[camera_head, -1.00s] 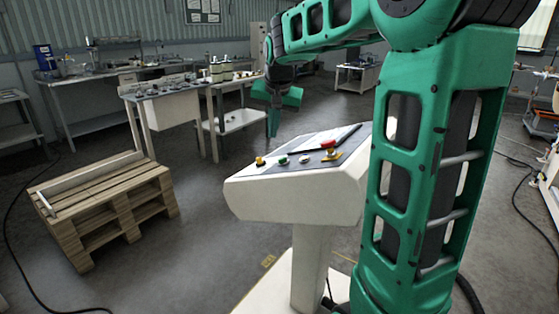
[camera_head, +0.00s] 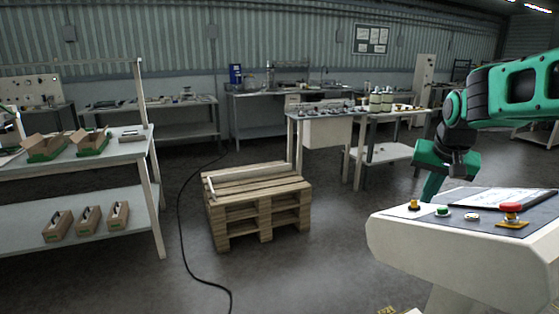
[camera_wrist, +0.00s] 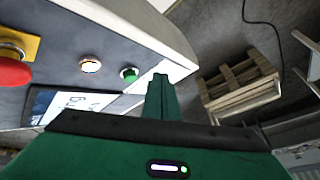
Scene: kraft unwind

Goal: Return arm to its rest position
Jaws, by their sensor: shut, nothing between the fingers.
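My gripper (camera_head: 431,186) is at the right of the head view, by the far left edge of the control console (camera_head: 400,244). Its green fingers point down. In the wrist view my gripper (camera_wrist: 160,78) shows its fingers together with nothing between them. The console top carries a red mushroom button (camera_head: 511,208) on a yellow plate, a white button (camera_head: 472,216), a green button (camera_head: 442,211) and a yellow-based knob (camera_head: 414,204). The wrist view also shows the red button (camera_wrist: 12,72), the white button (camera_wrist: 91,64) and the green button (camera_wrist: 129,74). The fingertips appear apart from the buttons.
A wooden pallet (camera_head: 258,200) stands on the floor left of the console. A black cable (camera_head: 182,235) runs across the floor. A shelf table (camera_head: 130,150) with several boxes is at the left. Workbenches (camera_head: 270,105) line the back wall. Floor between pallet and console is clear.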

